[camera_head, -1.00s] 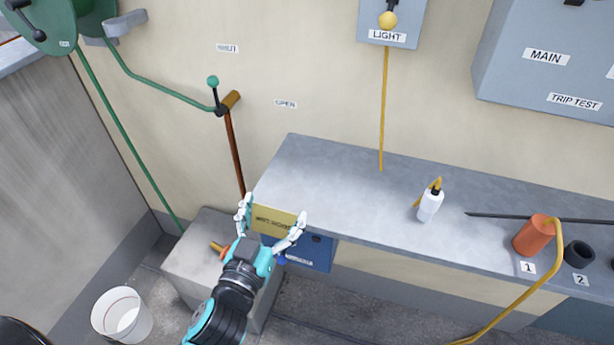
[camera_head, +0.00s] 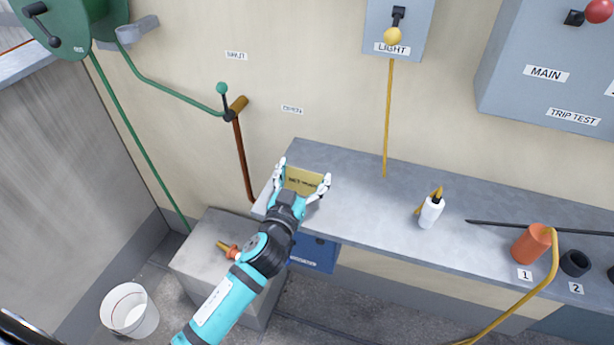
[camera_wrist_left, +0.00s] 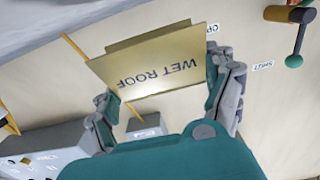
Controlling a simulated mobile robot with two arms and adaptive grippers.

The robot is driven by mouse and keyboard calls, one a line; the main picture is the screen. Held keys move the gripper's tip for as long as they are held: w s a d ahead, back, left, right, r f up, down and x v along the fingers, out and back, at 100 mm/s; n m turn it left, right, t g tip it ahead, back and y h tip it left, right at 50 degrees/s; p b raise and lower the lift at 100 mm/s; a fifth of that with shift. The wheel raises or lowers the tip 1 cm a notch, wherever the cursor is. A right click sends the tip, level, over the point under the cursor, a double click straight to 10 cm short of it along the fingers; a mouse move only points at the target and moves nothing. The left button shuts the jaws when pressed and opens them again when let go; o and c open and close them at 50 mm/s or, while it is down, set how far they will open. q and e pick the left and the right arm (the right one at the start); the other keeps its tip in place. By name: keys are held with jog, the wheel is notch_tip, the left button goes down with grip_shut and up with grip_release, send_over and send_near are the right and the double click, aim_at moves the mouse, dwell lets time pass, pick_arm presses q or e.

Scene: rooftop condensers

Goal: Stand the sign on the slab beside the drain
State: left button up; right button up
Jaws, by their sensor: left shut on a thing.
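My left gripper (camera_head: 304,176) is shut on the yellow sign (camera_head: 302,184), with fingers at its left and right edges. The sign is over the left end of the grey bench top (camera_head: 350,190); I cannot tell whether it touches it. In the left wrist view the sign (camera_wrist_left: 150,66) reads "WET ROOF", appears upside down and has a second panel edge behind it. The gripper (camera_wrist_left: 165,80) shows at its sides there. I cannot make out a drain or tell which surface is the slab. My right gripper is not in view.
A concrete block (camera_head: 200,262) and white bucket (camera_head: 130,310) stand at the lower left.

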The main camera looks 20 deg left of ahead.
aim_at(303, 191)
pick_arm(q)
jog(key=shift+w, duration=0.95)
notch_tip(303, 191, down, 3)
jog(key=shift+s+r, duration=0.1)
jog(key=shift+s, duration=0.05)
jog(key=shift+s+d+f, duration=0.15)
jog(key=shift+s+f, duration=0.05)
jog(key=shift+w+f, duration=0.1)
jog(key=shift+f, duration=0.05)
jog(key=shift+c, duration=0.4)
jog(key=shift+w+f, duration=0.1)
jog(key=shift+w, duration=0.2)
jog(key=o, duration=0.8)
jog(key=shift+w, duration=0.1)
jog(key=shift+c, duration=0.2)
jog(key=shift+o, duration=1)
jog(key=shift+s+r, duration=0.2)
jog(key=shift+f+b, duration=0.35)
jog(key=s+a+b, duration=0.1)
jog(key=s+b, duration=0.3)
jog(key=s, duration=1.3)
jog(key=shift+r, duration=0.3)
